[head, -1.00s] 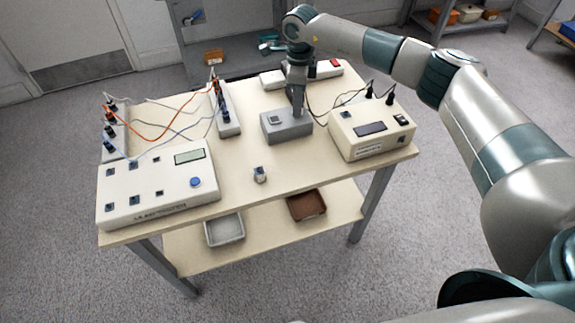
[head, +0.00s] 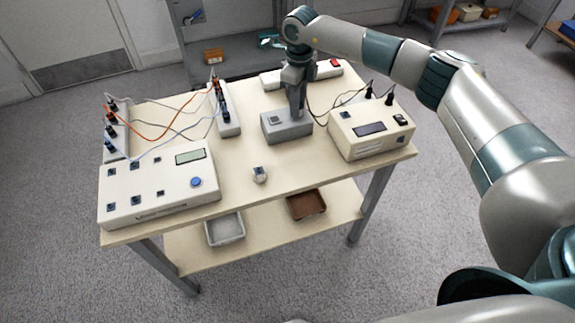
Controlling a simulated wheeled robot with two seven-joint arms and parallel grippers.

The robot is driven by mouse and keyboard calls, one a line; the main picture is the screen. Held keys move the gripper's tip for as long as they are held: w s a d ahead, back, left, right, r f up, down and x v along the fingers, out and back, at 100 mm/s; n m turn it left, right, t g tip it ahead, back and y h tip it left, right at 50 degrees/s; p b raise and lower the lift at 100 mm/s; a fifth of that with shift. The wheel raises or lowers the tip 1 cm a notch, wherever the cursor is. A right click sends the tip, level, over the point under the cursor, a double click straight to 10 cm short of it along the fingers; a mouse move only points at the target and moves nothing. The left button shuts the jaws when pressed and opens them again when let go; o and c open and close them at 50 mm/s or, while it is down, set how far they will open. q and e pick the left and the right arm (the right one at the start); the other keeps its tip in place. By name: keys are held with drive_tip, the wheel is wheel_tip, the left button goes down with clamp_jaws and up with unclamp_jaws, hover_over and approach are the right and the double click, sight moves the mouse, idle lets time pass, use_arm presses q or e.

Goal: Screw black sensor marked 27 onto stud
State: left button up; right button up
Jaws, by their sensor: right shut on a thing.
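My right gripper (head: 298,108) points down at the right part of the top of a grey block (head: 287,131) on the table. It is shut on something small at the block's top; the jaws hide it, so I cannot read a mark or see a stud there. A small dark square (head: 274,119) shows on the block's top, left of the gripper. A small silver and dark piece (head: 260,174) stands alone near the table's front edge; its marking is too small to read. My left gripper is not in view.
A cream box with display and blue button (head: 158,183) fills the table's front left. Another cream box (head: 371,130) stands right of the grey block. Orange and grey cables (head: 160,138) run between two strips at the back left. The table (head: 290,190) is bare around the small piece.

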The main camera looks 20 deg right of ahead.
drive_tip(key=shift+w+r+m+p, duration=0.1)
drive_tip(key=shift+r+m+p, duration=0.1)
drive_tip(key=shift+m, duration=0.55)
drive_tip(key=shift+w+r+m+p, duration=0.1)
drive_tip(key=shift+m+p, duration=0.05)
drive_tip(key=shift+m, duration=0.6)
drive_tip(key=shift+f, duration=0.1)
drive_tip(key=shift+c, duration=0.2)
drive_tip(key=o, duration=1.1)
drive_tip(key=shift+s, duration=0.1)
drive_tip(key=shift+o, duration=0.2)
drive_tip(key=shift+s+f, duration=0.1)
drive_tip(key=shift+f, duration=0.05)
drive_tip(key=shift+c, duration=0.3)
drive_tip(key=shift+n+b, duration=0.5)
drive_tip(key=shift+n, duration=0.2)
drive_tip(key=shift+n+b, duration=1.8)
drive_tip(key=shift+n, duration=1.2)
drive_tip(key=shift+n+b, duration=1)
drive_tip(key=shift+n, duration=1.1)
